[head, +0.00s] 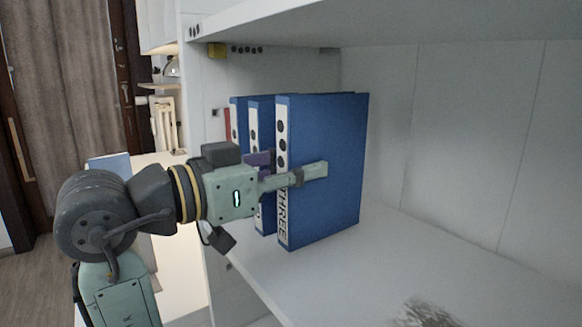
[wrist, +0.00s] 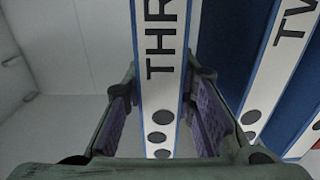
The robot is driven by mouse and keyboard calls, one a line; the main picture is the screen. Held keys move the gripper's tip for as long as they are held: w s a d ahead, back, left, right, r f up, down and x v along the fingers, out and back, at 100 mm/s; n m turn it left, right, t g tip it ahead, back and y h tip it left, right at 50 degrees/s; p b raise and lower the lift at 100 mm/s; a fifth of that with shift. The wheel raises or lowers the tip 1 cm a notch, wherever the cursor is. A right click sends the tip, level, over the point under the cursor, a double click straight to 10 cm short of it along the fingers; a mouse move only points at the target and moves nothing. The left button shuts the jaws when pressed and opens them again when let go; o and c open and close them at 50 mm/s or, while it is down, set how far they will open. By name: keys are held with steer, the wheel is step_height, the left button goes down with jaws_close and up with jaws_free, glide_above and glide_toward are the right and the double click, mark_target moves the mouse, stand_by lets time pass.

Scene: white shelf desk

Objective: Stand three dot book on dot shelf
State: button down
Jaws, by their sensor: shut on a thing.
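The blue three dot book (head: 335,150) is upright inside the white shelf (head: 300,272). Its white spine carries three black dots and the word THREE. In the wrist view its spine (wrist: 164,70) runs between my two fingers. My gripper (head: 296,168) is shut on the book by its spine edge, one finger on each side. I cannot tell whether the book's bottom edge rests on the shelf board or is just above it. Black dots mark the shelf's front edge (head: 194,31).
Two more blue books stand left of the held one: a nearer one (head: 262,112) and a farther one (head: 237,108). A spine reading TW (wrist: 275,75) shows in the wrist view. A shelf board (head: 400,18) lies overhead. The board to the right is mostly clear, with a grey blurred object (head: 425,314) in front.

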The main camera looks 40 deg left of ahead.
steer(key=shift+f, duration=0.3)
steer(key=c, duration=1.2)
jaws_free()
steer(key=shift+c, duration=0.2)
steer(key=shift+f, duration=0.1)
steer(key=shift+s, duration=0.1)
steer(key=v, duration=1.2)
